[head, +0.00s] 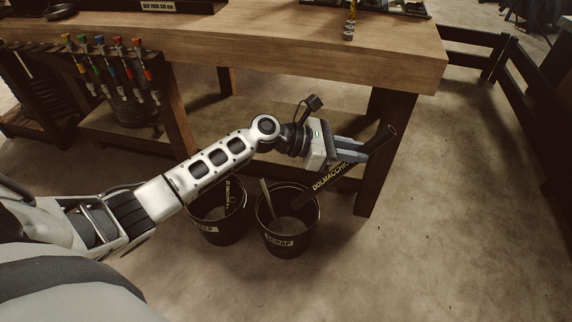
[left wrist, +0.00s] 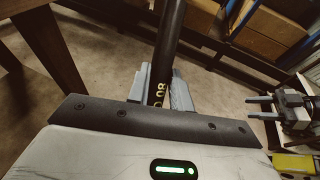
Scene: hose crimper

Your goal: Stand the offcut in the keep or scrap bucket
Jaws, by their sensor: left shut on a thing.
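The offcut is a black hose piece (head: 342,176) with yellow lettering. My left gripper (head: 362,147) is shut on it near its upper end, and it hangs tilted, its lower end down and to the left. The held hose also shows in the left wrist view (left wrist: 168,45), between the fingers. The scrap bucket (head: 287,241) is black and stands on the floor below and left of the offcut. The keep bucket (head: 216,232) stands left of it, partly hidden by my left arm. My right gripper (left wrist: 262,108) shows at the right of the left wrist view, open and empty.
A wooden workbench (head: 300,58) stands behind, its right leg (head: 375,185) close behind the held hose. A light strip (head: 267,198) stands in the scrap bucket, and a yellow-lettered hose (head: 229,194) in the keep bucket. The floor at right is clear.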

